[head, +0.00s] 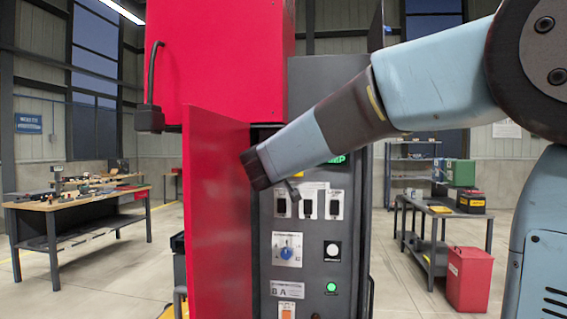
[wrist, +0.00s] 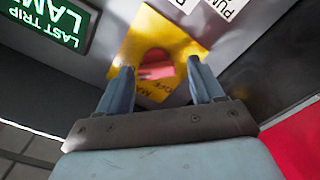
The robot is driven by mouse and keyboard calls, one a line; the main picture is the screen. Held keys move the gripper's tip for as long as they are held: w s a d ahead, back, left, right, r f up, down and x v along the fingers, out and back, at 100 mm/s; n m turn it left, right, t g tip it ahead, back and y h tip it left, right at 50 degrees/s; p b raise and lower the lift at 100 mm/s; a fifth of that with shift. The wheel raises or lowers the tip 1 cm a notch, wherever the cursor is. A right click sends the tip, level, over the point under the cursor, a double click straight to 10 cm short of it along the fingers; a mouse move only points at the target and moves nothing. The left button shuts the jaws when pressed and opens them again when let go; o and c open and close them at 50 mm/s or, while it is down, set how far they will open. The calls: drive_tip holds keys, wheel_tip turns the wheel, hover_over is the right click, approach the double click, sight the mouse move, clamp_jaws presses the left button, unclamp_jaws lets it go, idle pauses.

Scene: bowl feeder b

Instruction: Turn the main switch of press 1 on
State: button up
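The main switch (wrist: 155,70) is a red knob with a lighter red handle bar on a yellow plate (wrist: 135,47) in the wrist view. The plate's lettering shows "OFF" and part of "MA". The bar lies roughly crosswise in this view. My gripper (wrist: 161,67) is open, with one blue finger on each side of the knob and gaps between. I cannot tell whether the fingertips reach past the handle. In the head view my gripper (head: 256,168) is at the upper part of the grey control panel (head: 312,238) of the red press (head: 220,60); it hides the switch there.
A red cabinet door (head: 218,220) stands open just left of my gripper. A lit green lamp sign (wrist: 45,22) is beside the yellow plate. Below are several black switches (head: 307,206), a blue knob (head: 287,253) and a green button (head: 331,287). Workbenches stand at both sides.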

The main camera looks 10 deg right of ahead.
drive_tip(key=shift+r, duration=0.1)
drive_tip(key=v, duration=1.3)
drive_tip(key=shift+s, duration=0.4)
